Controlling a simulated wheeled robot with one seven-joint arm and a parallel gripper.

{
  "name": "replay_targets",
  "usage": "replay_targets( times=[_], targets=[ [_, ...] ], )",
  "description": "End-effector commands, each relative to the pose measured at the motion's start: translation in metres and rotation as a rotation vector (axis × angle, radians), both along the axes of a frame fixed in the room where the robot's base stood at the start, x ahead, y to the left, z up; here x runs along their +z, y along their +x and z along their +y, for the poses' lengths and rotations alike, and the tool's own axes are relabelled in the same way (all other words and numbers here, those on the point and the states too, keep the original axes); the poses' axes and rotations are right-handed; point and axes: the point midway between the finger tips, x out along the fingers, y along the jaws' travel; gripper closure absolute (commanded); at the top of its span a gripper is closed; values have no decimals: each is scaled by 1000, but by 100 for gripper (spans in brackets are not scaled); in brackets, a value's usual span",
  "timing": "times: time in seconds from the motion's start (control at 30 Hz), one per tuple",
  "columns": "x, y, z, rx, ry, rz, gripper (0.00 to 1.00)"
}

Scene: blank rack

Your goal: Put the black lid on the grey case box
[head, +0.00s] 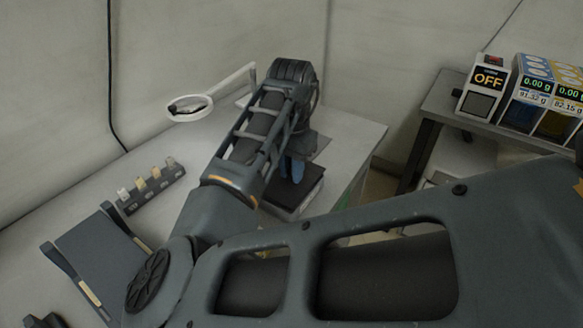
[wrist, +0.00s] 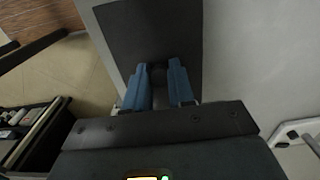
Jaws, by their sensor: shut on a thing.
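My gripper (head: 292,170), with blue fingers, points down over the black lid (head: 309,184) at the right part of the white table. In the wrist view the fingers (wrist: 158,70) are shut on a small dark knob in the middle of the lid (wrist: 150,28), a flat dark square. The lid looks roughly level and lined up over the box. I cannot tell whether it rests on the box or hangs just above it. My arm hides part of both.
A ring magnifier (head: 188,107) stands at the back. Scales and an "OFF" device (head: 487,88) sit on a side bench at right. The table's right edge is close to the box.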

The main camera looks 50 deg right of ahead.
Motion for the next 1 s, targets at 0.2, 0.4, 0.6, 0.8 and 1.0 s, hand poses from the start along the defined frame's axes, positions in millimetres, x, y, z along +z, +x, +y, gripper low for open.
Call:
replay_targets(
  times=[0.2,0.4,0.6,0.8,1.0],
  targets=[
    [1,0,0,0,-1,1,100],
    [0,0,0,0,0,0,100],
    [0,0,0,0,0,0,100],
    [-3,0,0,0,0,0,100],
    [-8,0,0,0,0,0,100]
  ],
)
